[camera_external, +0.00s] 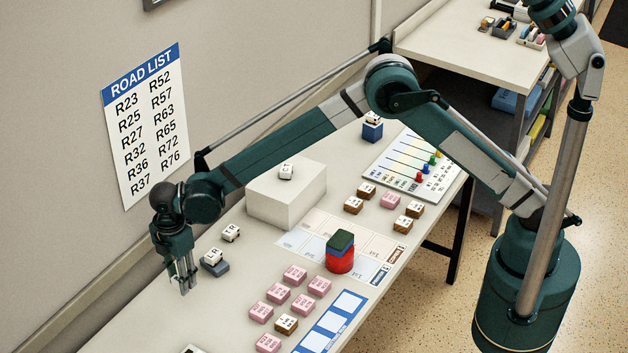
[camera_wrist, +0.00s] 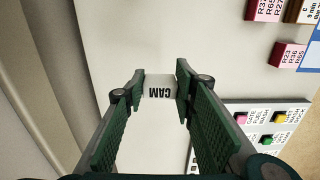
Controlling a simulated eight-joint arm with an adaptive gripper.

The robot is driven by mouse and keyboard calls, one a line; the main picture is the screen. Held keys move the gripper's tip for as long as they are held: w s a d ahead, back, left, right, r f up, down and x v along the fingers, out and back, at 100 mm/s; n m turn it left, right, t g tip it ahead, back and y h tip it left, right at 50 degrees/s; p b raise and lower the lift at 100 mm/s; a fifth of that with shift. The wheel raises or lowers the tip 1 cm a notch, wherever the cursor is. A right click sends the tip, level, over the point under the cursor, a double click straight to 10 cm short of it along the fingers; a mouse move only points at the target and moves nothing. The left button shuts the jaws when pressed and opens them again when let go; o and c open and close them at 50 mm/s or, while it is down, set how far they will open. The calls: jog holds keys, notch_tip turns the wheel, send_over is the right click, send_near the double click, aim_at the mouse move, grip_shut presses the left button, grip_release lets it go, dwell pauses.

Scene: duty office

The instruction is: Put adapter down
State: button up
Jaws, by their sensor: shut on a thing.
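My gripper (camera_external: 186,286) hangs at the left part of the long table, near its wall-side edge, pointing down. In the wrist view its fingers (camera_wrist: 160,88) are closed on a small white block marked CAM (camera_wrist: 159,86), the only thing between the tips. No piece is labelled adapter, so I cannot tell by label whether this block is it. In the external view the held block is largely hidden by the fingers, and its height over the table is unclear. A white cube on a blue-grey base (camera_external: 215,268) stands just right of my gripper.
Another white cube (camera_external: 231,232) stands behind that one. Pink blocks (camera_external: 278,293) lie to the right, near a blue-framed card (camera_external: 330,322). A button panel (camera_wrist: 268,116) shows in the wrist view. A large white box (camera_external: 287,200) and red cylinder (camera_external: 340,262) stand farther off.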

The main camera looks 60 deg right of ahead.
jog(key=s+d, duration=0.2)
jog(key=d, duration=1.3)
send_over(266, 262)
jog(key=shift+r, duration=0.15)
jog(key=shift+a+f, duration=0.1)
jog(key=shift+f, duration=3.05)
jog(key=shift+f, duration=1.85)
jog(key=shift+f, duration=0.2)
jog(key=o, duration=0.8)
jog(key=shift+c, duration=0.2)
